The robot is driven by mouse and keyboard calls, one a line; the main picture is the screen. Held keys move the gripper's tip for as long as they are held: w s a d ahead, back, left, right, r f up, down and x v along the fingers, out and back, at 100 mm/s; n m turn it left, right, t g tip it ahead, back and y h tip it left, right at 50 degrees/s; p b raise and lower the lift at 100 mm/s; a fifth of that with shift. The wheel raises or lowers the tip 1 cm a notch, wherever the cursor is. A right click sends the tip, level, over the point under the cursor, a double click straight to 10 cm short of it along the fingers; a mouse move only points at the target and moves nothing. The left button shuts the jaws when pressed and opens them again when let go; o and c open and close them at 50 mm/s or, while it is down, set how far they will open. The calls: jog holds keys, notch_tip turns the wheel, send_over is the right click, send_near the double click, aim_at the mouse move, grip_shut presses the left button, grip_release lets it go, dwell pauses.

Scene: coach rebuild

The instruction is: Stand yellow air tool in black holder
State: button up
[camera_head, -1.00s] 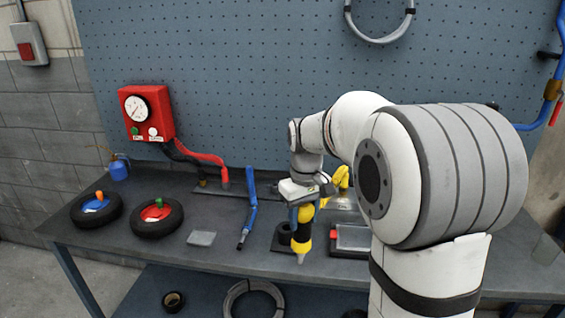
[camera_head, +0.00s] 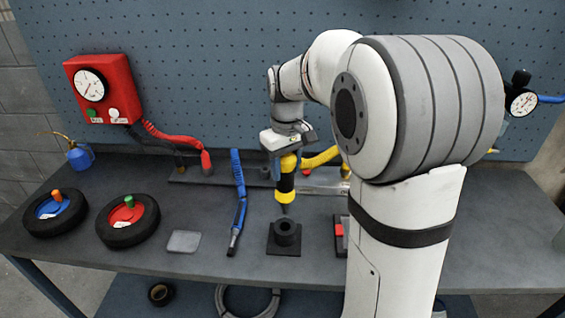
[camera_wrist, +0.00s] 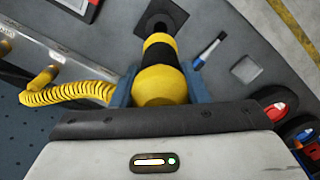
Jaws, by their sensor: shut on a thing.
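The yellow air tool (camera_head: 287,184) has black bands and a dark tip and hangs nearly upright, tip down. My gripper (camera_head: 287,155) is shut on its upper part; the wrist view shows the tool (camera_wrist: 160,85) between the two blue-grey fingers. The black holder (camera_head: 287,233) is a short round cup on a square base on the bench. In the head view the tool's tip shows just above and behind the cup, apart from it. In the wrist view the holder's base (camera_wrist: 178,12) shows beyond the tool, which hides most of the cup.
A yellow coiled hose (camera_wrist: 70,92) runs beside the tool. A blue tool (camera_head: 239,205) lies left of the holder, then a grey pad (camera_head: 184,241) and two black wheels with blue and red centres (camera_head: 128,221). A red-and-black case (camera_head: 340,230) lies close to the right.

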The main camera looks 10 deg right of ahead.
aim_at(286, 199)
jog(key=shift+f+b, duration=1.6)
jog(key=shift+f, duration=0.6)
jog(key=shift+s, duration=0.15)
jog(key=shift+f+b, duration=2)
jog(key=shift+f, duration=1.05)
jog(key=o, duration=1.2)
jog(key=shift+o, duration=0.2)
